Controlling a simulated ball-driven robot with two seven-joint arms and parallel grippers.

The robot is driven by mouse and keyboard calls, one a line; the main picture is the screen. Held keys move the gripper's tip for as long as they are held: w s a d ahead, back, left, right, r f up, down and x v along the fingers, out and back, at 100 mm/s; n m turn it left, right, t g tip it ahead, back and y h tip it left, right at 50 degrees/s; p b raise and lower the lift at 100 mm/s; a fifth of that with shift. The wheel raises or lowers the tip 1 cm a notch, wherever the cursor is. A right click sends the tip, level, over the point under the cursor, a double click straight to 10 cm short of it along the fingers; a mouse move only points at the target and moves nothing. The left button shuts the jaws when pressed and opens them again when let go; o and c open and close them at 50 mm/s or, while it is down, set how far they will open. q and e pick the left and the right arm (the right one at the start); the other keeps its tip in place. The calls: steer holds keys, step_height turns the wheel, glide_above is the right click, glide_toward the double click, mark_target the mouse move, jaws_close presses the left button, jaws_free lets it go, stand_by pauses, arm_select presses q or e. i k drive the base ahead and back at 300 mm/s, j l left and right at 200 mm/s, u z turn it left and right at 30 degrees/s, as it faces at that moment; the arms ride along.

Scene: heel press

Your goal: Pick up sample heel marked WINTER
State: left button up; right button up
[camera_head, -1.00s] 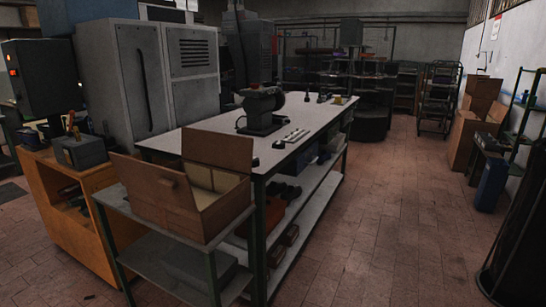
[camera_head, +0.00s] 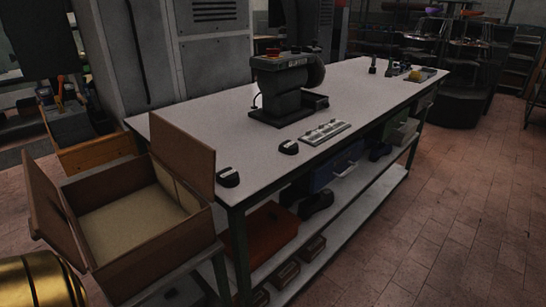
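A small dark heel-like piece (camera_head: 229,178) with a pale label on top sits on the grey worktable (camera_head: 200,137) near its front left corner. A second similar piece (camera_head: 289,147) with a pale label lies farther right along the near edge. The labels are too small to read, so I cannot tell which, if either, says WINTER. Neither of my grippers is in view.
An open, empty-looking cardboard box (camera_head: 125,262) stands at the table's left end, flaps up. A dark machine (camera_head: 287,90) and a metal strip (camera_head: 324,132) sit on the table. Shoes and bins fill the shelf below. The tiled floor (camera_head: 440,220) at right is clear.

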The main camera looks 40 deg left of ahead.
mark_target(228, 177)
steer(key=i+u, duration=0.2)
steer(key=i, duration=0.2)
steer(key=i+l+u, duration=0.2)
steer(key=i, duration=0.15)
steer(key=i+l+u, duration=0.1)
steer(key=i+u, duration=0.15)
steer(key=i, duration=0.15)
